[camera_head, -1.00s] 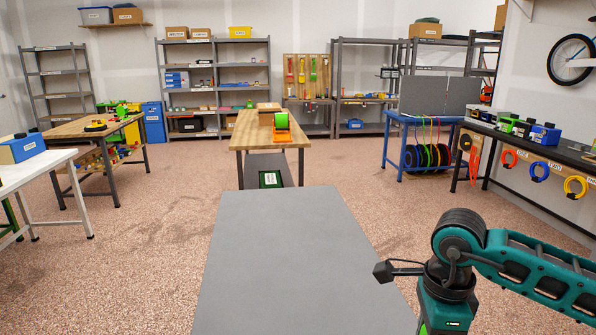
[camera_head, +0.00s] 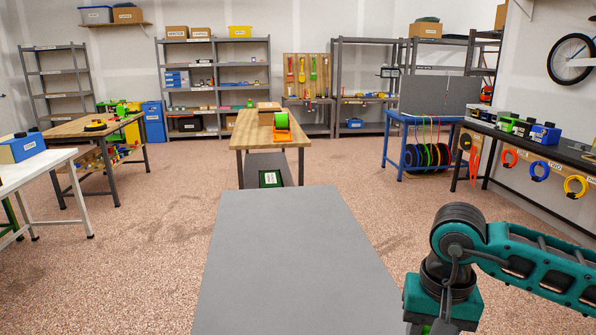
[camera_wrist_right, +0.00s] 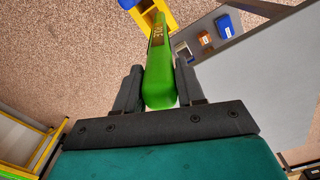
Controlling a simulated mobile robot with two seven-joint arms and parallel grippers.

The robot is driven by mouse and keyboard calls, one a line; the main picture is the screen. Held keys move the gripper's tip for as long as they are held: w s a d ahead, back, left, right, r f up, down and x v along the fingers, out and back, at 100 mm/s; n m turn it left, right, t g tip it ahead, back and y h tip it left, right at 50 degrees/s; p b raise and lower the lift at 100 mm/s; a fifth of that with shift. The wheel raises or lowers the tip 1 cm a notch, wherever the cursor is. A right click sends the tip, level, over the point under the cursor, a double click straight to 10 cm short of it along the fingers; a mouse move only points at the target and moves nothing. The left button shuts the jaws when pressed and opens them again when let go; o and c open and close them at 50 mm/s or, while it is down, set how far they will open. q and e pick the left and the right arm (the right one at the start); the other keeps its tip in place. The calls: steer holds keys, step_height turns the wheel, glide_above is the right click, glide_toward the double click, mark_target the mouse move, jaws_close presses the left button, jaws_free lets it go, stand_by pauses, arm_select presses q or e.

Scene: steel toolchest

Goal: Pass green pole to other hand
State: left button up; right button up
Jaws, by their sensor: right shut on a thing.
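The green pole (camera_wrist_right: 160,65) shows in the right wrist view, with a dark label on its side. My right gripper (camera_wrist_right: 158,88) is shut on it, one dark finger on each side. The pole points away from the palm, its near end between the fingers. In the head view my right arm is at the lower right, and its gripper is cut off by the bottom edge, so the pole does not show clearly there. My left gripper is in neither view.
A bare grey tabletop (camera_head: 295,260) fills the lower middle of the head view. A wooden bench (camera_head: 262,136) stands beyond it.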

steer(key=n, duration=0.3)
steer(key=shift+s+a+r, duration=0.1)
steer(key=shift+s+r, duration=0.05)
